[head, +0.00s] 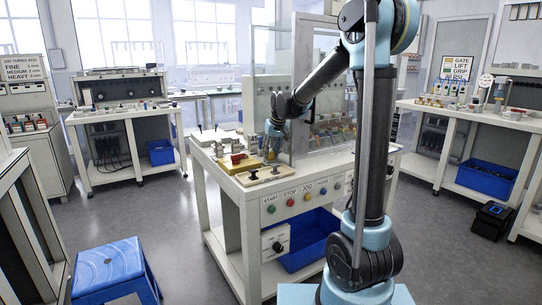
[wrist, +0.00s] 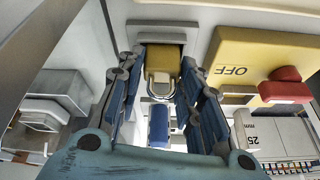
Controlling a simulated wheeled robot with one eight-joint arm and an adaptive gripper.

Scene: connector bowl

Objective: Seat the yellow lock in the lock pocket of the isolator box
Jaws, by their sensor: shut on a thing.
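The isolator box is a yellow block marked OFF (wrist: 250,65) with a red handle (wrist: 285,87), to the right of my gripper in the wrist view. In the head view the yellow box (head: 229,168) lies on the bench's left part. My gripper (wrist: 160,68) is shut on the yellow lock (wrist: 162,58), whose grey shackle shows below its body. A grey block (wrist: 163,28) shows just beyond the lock; I cannot tell whether they touch or whether it is the lock pocket.
A grey block-like fixture (wrist: 55,88) stands left of my gripper in the wrist view. A clear panel (head: 272,100) stands on the bench close to my gripper. A blue stool (head: 110,265) stands on the floor.

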